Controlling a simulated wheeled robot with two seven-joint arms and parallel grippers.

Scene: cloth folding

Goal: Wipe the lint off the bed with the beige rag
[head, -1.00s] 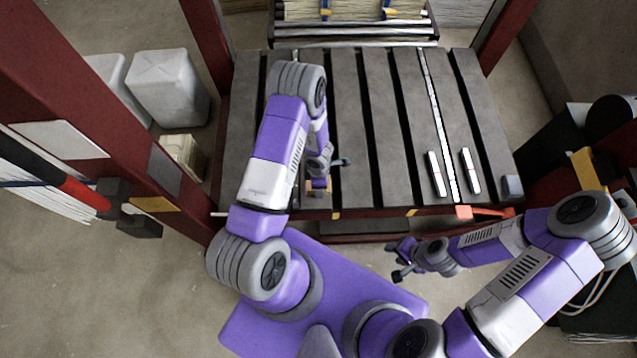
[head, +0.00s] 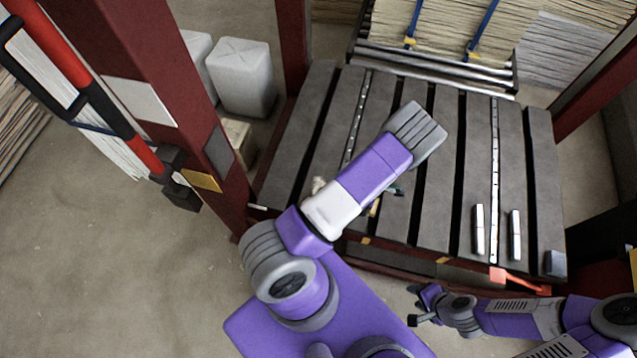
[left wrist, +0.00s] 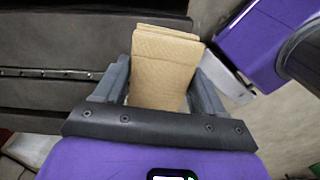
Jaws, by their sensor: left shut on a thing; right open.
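The bed (head: 505,160) is a grey slatted platform with dark gaps and a red frame. In the left wrist view, the folded beige rag (left wrist: 163,65) is between the two fingers of my left gripper (left wrist: 162,80), which is shut on it. In the head view my left arm reaches over the left half of the bed and mostly hides that gripper. A small pale thing beside the forearm (head: 318,185) is too small to identify. My right gripper (head: 415,305) is open and empty, in front of the bed's front edge. I cannot make out lint clearly.
Two light bars (head: 479,229) lie on the bed's right side, near a dark block (head: 555,262) at the corner. A red lever (head: 520,283) sticks out from the front edge. Red posts (head: 294,45) flank the bed. White containers (head: 243,78) stand behind the left post.

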